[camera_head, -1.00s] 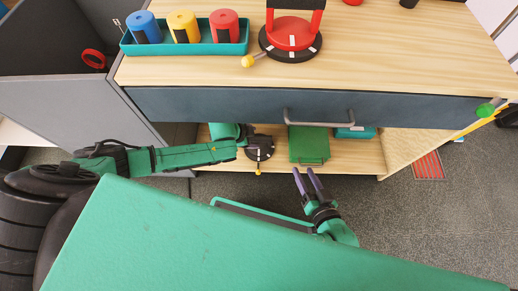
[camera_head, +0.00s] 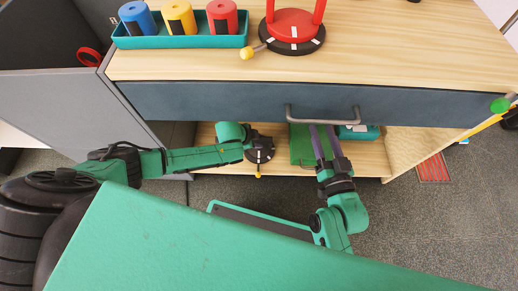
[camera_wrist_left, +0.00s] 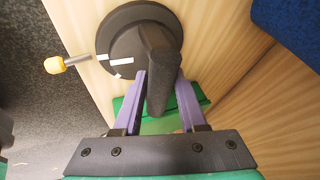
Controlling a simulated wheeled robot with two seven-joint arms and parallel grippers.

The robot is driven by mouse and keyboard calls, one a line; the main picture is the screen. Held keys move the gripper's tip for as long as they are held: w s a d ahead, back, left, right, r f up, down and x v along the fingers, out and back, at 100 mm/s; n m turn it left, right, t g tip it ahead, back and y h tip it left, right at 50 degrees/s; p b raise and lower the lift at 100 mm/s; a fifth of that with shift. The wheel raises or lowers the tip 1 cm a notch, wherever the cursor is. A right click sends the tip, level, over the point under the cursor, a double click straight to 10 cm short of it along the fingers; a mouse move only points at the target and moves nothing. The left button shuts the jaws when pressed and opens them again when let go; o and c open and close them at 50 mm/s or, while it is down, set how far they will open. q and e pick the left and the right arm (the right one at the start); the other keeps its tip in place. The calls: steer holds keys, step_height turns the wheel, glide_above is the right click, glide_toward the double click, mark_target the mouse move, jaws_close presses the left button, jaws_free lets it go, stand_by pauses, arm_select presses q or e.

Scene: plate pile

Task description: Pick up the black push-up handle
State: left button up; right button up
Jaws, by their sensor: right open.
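The black push-up handle (camera_head: 262,150) stands on the low shelf under the drawer, partly hidden by my left gripper (camera_head: 246,140) in the head view. In the left wrist view, its round black base with white marks (camera_wrist_left: 118,52) and upright black grip (camera_wrist_left: 160,75) show clearly. The purple fingers of my left gripper (camera_wrist_left: 162,90) are either side of the grip, with narrow gaps showing beside it, so they look open around it. My right gripper (camera_head: 322,138) is open and empty, its fingers pointing to the green box on the shelf.
A green box (camera_head: 301,146) and a teal box (camera_head: 358,132) are on the low shelf, right of the handle. The drawer front (camera_head: 230,104) and its bar handle (camera_head: 322,116) overhang the shelf. A red handle (camera_head: 294,22) and a teal cup tray (camera_head: 180,42) stand on top.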

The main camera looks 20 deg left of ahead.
arm_select(q)
jaws_close()
stand_by(1.0)
